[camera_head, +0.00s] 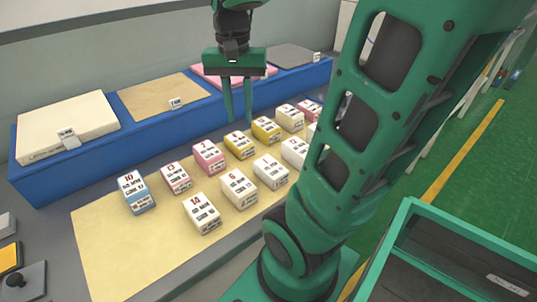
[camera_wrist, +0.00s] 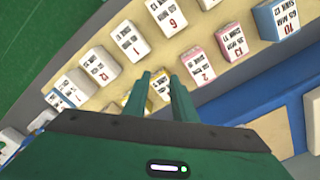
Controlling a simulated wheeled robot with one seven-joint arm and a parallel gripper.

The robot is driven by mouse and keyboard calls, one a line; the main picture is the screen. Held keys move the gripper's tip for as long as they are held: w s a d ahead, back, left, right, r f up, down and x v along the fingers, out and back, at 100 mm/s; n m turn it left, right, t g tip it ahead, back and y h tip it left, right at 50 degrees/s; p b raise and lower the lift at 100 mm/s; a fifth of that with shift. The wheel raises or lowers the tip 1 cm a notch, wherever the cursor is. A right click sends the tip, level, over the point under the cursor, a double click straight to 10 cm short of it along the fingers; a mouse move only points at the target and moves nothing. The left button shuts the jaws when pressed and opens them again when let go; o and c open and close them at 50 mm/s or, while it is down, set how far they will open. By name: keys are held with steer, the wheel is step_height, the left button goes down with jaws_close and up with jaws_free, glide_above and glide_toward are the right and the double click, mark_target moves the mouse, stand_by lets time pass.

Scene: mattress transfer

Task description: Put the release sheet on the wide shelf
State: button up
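My gripper (camera_head: 239,118) points down above the back row of numbered blocks in the head view, near the front edge of the long blue shelf (camera_head: 180,139). Its two fingers are apart with nothing held between them. In the wrist view, the gripper (camera_wrist: 160,80) shows the same gap, with a yellow block behind it. No item is readable as the release sheet. Flat pieces lie on the blue shelf: a thick cream one (camera_head: 70,122), a thin tan one (camera_head: 155,92), a pink one (camera_head: 210,72) partly behind my gripper, and a grey one (camera_head: 292,54).
Several numbered blocks, such as a blue-and-white one (camera_head: 135,192) and a pink-and-white one (camera_head: 208,156), stand in rows on a pale yellow surface (camera_head: 105,240). A green-rimmed bin (camera_head: 400,222) is at lower right. My arm hides the right end of the rows.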

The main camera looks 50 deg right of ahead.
steer(key=s+a+f+n, duration=0.1)
steer(key=s+f+n, duration=0.3)
steer(key=s+f, duration=0.3)
steer(key=s, duration=0.4)
steer(key=shift+s+a+f+n, duration=0.2)
steer(key=shift+s+a+n, duration=0.1)
steer(key=shift+s, duration=0.1)
